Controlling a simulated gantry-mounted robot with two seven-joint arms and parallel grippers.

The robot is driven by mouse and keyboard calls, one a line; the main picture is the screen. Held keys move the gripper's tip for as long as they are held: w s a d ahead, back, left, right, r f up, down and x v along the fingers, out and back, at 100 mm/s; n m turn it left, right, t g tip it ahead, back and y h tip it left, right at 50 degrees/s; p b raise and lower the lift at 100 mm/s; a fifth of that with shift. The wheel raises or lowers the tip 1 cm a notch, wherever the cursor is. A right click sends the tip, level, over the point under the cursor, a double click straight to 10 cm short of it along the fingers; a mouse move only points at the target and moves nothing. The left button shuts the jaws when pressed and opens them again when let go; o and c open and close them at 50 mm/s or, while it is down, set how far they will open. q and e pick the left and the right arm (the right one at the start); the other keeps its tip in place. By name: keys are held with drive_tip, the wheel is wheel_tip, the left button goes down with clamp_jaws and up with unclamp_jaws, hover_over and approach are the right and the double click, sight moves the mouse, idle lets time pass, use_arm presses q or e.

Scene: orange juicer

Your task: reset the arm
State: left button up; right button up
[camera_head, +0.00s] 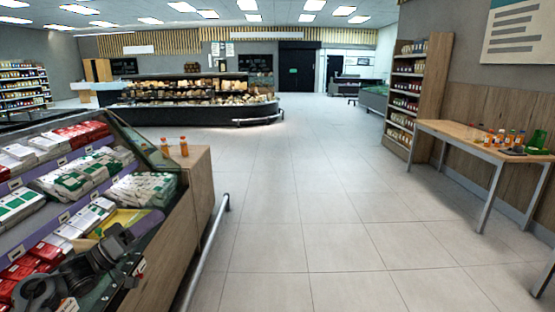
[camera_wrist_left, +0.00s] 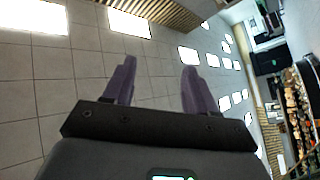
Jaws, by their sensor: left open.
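My left arm shows dark at the lower left of the head view, in front of the refrigerated shelf, with its gripper (camera_head: 118,245) folded close to it. In the left wrist view the left gripper (camera_wrist_left: 158,78) has its two purple fingers spread apart with nothing between them. My right gripper is in neither view.
A refrigerated shelf (camera_head: 190,208) with packaged goods stands close at left, two orange bottles on its end. A metal rail (camera_head: 205,255) runs along its base. A wooden table (camera_head: 455,131) with bottles and a green object (camera_head: 537,140) stands at right. The tiled floor (camera_head: 300,210) between is clear.

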use_arm(q)
drive_tip(key=w+a+f+n+g+y, duration=0.1)
drive_tip(key=w+a+f+n+y, duration=0.25)
drive_tip(key=a+f+y, duration=0.45)
drive_tip(key=w+a+f+n+y, duration=0.2)
drive_tip(key=w+a+f+y, duration=0.2)
drive_tip(key=a+y, duration=0.7)
drive_tip(key=s+a+f+n+g+y, duration=0.1)
drive_tip(key=s+a+f+g+y, duration=0.1)
drive_tip(key=s+a+f+g, duration=0.35)
drive_tip(key=s+a+f+g+y, duration=0.1)
drive_tip(key=s+a+f+g, duration=0.25)
drive_tip(key=s+g, duration=0.4)
drive_tip(key=s+d+f+m+t+h, duration=0.1)
drive_tip(key=s+d+f+m, duration=0.1)
drive_tip(key=s+d+f, duration=0.75)
drive_tip(key=s+d+f+m+t+h, duration=0.1)
drive_tip(key=s+d+f+m+t, duration=0.15)
drive_tip(key=s+d+f, duration=0.65)
drive_tip(key=s+d+r+m+h, duration=0.1)
drive_tip(key=s+d+h, duration=0.2)
drive_tip(key=s+d, duration=1.7)
wheel_tip(320, 180, up, 55)
drive_tip(key=p, duration=5.5)
drive_tip(key=shift+s+a+g, duration=0.35)
drive_tip(key=shift+s+g, duration=0.05)
drive_tip(key=shift+g, duration=0.05)
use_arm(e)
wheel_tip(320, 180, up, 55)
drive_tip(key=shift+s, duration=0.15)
